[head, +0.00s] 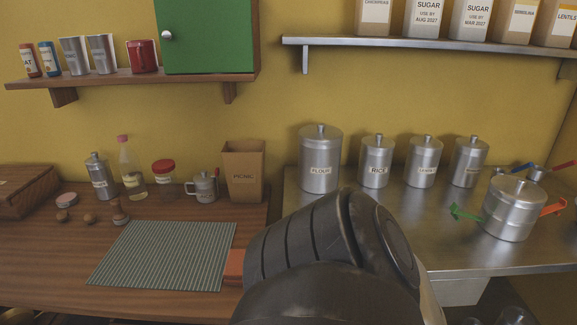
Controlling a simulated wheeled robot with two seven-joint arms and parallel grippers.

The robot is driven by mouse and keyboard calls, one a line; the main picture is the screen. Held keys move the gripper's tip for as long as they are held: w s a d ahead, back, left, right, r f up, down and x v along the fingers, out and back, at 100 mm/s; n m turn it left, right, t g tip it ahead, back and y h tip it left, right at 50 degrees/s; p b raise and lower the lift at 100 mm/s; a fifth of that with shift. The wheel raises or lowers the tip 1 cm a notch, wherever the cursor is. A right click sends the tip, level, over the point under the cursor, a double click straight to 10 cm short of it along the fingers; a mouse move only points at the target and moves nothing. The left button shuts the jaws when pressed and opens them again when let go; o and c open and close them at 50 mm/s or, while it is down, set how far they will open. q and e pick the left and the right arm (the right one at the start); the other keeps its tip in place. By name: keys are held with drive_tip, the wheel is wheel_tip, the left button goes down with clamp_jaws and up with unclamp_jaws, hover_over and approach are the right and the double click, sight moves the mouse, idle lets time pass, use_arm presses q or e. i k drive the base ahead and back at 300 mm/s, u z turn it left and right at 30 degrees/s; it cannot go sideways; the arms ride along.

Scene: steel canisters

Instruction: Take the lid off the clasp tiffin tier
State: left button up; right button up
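The clasp tiffin tier (508,218) is a round steel pot on the steel counter at the right. Its domed lid (514,188) with a small knob sits on top. A green clasp (466,213) sticks out on its left and an orange clasp (553,208) on its right; both look swung outward, away from the wall of the tier. Neither of my grippers shows. A black arm link of mine fills the bottom centre, left of the tier and apart from it in the picture.
Steel canisters, including FLOUR (319,160) and RICE (376,162), stand along the back of the steel counter (450,228). A smaller steel piece (537,173) with blue and red parts is behind the tier. A striped mat (163,254) lies on the wooden counter at left.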

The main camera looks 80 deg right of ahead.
sight(521, 190)
drive_tip(key=i, duration=1.15)
drive_tip(key=z, duration=5.15)
